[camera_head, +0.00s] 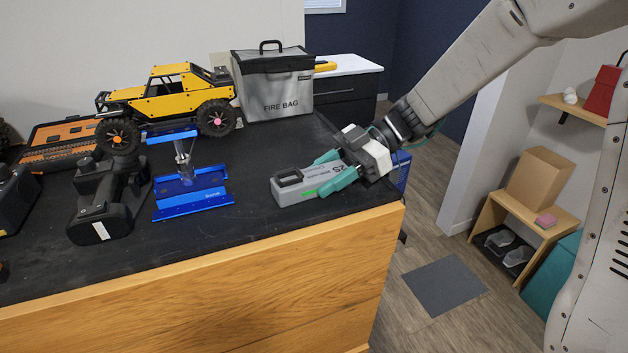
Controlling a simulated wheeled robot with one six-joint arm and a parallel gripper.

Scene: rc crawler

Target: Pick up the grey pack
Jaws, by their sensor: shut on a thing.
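The grey pack (291,188) is a flat grey block with a dark handle-like loop at its left end and a green mark on its side. It is at the right part of the black bench top, near the front edge. My gripper (335,173) has teal fingers and reaches in from the right. Its fingers are shut on the pack, one on the far side and one on the near side. I cannot tell whether the pack touches the bench or is slightly above it.
A black drill-like tool (100,205) stands farther left. A grey fire bag (275,90) stands behind. The black bench top (255,147) is clear between bag and pack.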

